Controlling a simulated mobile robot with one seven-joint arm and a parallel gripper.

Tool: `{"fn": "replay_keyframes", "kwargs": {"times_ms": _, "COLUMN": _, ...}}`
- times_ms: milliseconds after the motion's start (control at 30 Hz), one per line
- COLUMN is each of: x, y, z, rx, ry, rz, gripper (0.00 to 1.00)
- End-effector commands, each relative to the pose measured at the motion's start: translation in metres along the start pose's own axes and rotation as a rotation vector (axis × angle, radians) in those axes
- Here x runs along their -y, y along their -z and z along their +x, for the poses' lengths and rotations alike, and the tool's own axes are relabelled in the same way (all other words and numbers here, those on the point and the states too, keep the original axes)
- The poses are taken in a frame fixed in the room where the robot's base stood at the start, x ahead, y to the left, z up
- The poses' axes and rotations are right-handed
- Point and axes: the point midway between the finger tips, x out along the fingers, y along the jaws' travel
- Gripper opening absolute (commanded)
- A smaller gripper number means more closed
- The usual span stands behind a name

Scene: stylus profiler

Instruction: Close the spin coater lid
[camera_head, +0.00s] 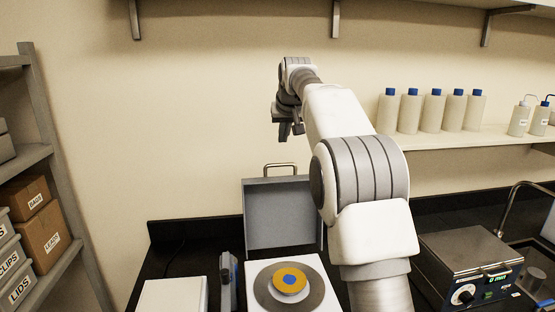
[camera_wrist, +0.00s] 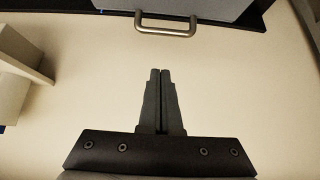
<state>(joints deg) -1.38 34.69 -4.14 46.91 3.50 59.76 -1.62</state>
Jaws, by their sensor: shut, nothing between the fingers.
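The spin coater (camera_head: 318,266) is a white box on the black bench, with a grey disc on top carrying a yellow disc with a blue centre. Its grey lid (camera_head: 279,213) stands open, upright at the back, with a metal handle (camera_head: 280,166) on its top edge. In the wrist view the handle (camera_wrist: 167,24) and part of the lid (camera_wrist: 200,8) show at the top edge. My gripper (camera_head: 291,135) is above the handle in the head view, apart from it. In the wrist view my gripper's fingers (camera_wrist: 160,72) are together and empty, pointing toward the handle.
A white box (camera_head: 172,296) and a dark upright device (camera_head: 228,281) stand left of the coater. A hotplate-like unit (camera_head: 469,262) is at right. Several bottles (camera_head: 433,111) stand on a wall shelf at right. A shelf rack (camera_head: 55,140) is at left.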

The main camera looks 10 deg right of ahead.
Motion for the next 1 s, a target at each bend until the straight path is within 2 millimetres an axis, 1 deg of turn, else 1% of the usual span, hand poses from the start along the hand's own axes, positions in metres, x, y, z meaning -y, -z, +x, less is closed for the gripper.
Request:
{"fn": "replay_keyframes", "kwargs": {"times_ms": 33, "x": 0.0, "y": 0.002, "z": 0.005, "rx": -0.002, "ry": 0.0, "rz": -0.001, "gripper": 0.0}}
{"fn": "replay_keyframes", "kwargs": {"times_ms": 167, "x": 0.001, "y": 0.004, "z": 0.012, "rx": -0.004, "ry": -0.001, "rz": -0.003, "gripper": 0.0}}
{"fn": "replay_keyframes", "kwargs": {"times_ms": 267, "x": 0.001, "y": 0.004, "z": 0.023, "rx": -0.003, "ry": -0.001, "rz": -0.003, "gripper": 0.0}}
{"fn": "replay_keyframes", "kwargs": {"times_ms": 367, "x": 0.001, "y": 0.004, "z": 0.04, "rx": -0.002, "ry": 0.0, "rz": -0.003, "gripper": 0.0}}
{"fn": "replay_keyframes", "kwargs": {"times_ms": 600, "x": 0.001, "y": 0.005, "z": 0.087, "rx": -0.002, "ry": 0.0, "rz": -0.002, "gripper": 0.0}}
{"fn": "replay_keyframes", "kwargs": {"times_ms": 733, "x": 0.001, "y": 0.005, "z": 0.109, "rx": -0.002, "ry": -0.001, "rz": -0.002, "gripper": 0.0}}
{"fn": "replay_keyframes", "kwargs": {"times_ms": 1000, "x": 0.001, "y": -0.013, "z": 0.095, "rx": -0.006, "ry": 0.0, "rz": -0.003, "gripper": 0.0}}
